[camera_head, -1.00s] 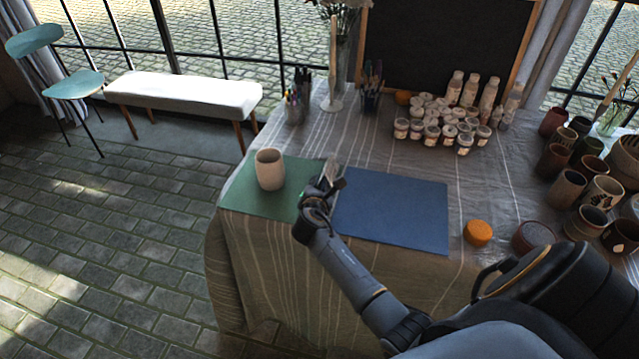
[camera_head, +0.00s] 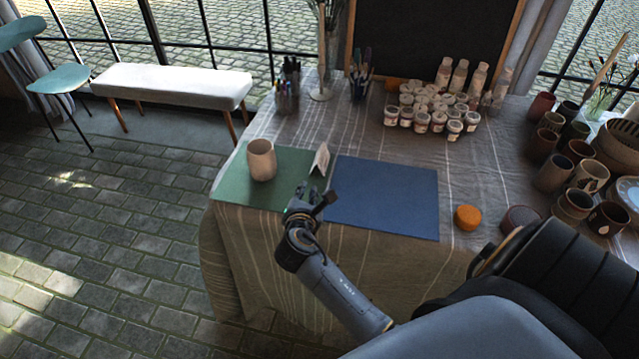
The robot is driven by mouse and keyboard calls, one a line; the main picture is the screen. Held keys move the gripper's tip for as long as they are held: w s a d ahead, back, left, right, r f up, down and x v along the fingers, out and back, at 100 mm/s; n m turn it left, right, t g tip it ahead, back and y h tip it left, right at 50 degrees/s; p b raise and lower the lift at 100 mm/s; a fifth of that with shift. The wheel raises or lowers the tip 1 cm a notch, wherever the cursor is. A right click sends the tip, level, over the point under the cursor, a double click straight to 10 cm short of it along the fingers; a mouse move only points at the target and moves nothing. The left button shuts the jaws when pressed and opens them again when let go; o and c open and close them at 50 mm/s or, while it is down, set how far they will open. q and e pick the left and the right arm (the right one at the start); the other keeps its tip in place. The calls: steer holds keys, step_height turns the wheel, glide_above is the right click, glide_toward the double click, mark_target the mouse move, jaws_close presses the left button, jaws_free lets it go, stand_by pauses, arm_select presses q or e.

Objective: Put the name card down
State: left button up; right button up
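The name card (camera_head: 320,159), a small pale folded card, stands upright near the right edge of the green mat (camera_head: 228,188), close to the blue mat (camera_head: 385,205). A beige cup (camera_head: 262,160) stands on the green mat to the left of the card.
An orange sponge-like disc (camera_head: 467,217) lies right of the blue mat. Several paint jars (camera_head: 430,112) stand behind it, with pen holders (camera_head: 287,100) at the back left. Several clay cups (camera_head: 572,205) crowd the right side. The blue mat is bare.

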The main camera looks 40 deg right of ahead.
steer(key=shift+s+a, duration=0.1)
steer(key=shift+s, duration=0.05)
steer(key=a+f+m+t+y, duration=0.2)
steer(key=a+f+m+y, duration=0.55)
steer(key=a, duration=0.25)
steer(key=s+a+f+m+g, duration=0.15)
steer(key=s+f, duration=0.25)
steer(key=f, duration=0.4)
steer(key=s+a+f+m+g, duration=0.1)
steer(key=s+f+m+g, duration=0.2)
steer(key=f, duration=0.5)
steer(key=s+d+f+m+g+y, duration=0.2)
steer(key=s+f+m+g, duration=0.2)
steer(key=s+f, duration=1.35)
steer(key=s+d+f+m+g, duration=0.1)
steer(key=s+f+m, duration=0.1)
steer(key=s, duration=0.7)
steer(key=s+d+f+m+g, duration=0.1)
steer(key=s+f+m+g, duration=0.1)
steer(key=s, duration=0.8)
steer(key=shift+s+d+f+m+h, duration=0.15)
steer(key=shift+s+f+m+h, duration=0.1)
steer(key=shift+f+m+h, duration=0.1)
